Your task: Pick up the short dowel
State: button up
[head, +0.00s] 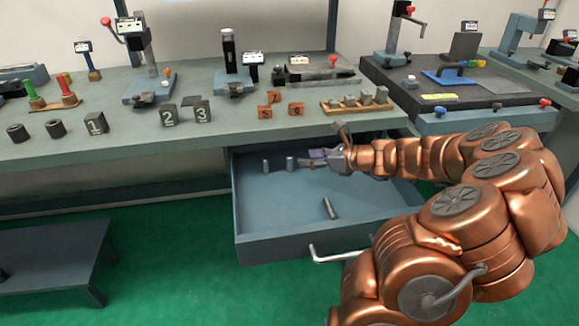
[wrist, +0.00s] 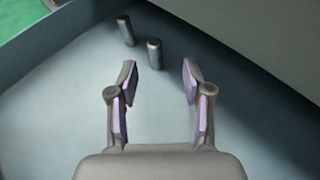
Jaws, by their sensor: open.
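Two small grey dowels stand upright in the open drawer's back left. The nearer dowel (head: 290,164) also shows in the wrist view (wrist: 154,54), just beyond my fingertips and between their lines. The farther dowel (head: 265,165) appears up and left of it in the wrist view (wrist: 126,31). A third grey dowel (head: 328,207) lies on its side nearer the drawer front and looks longer than the standing ones. Which standing dowel is shorter is hard to tell. My gripper (head: 312,160) reaches left into the drawer; it is open and empty in the wrist view (wrist: 159,68).
The blue-grey drawer (head: 285,245) has walls close around my gripper, with the workbench (head: 225,145) overhanging its back. Numbered blocks (head: 168,115) and a wooden holder of short cylinders (head: 357,109) stand on the bench above. The drawer floor's middle is mostly bare.

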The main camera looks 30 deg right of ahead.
aim_at(292, 172)
jog(key=x, duration=0.5)
jog(key=shift+s+a+f+b, duration=0.2)
jog(key=shift+a+f+b, duration=0.05)
jog(key=shift+a+b, duration=0.15)
jog(key=shift+x, duration=0.75)
grip_shut()
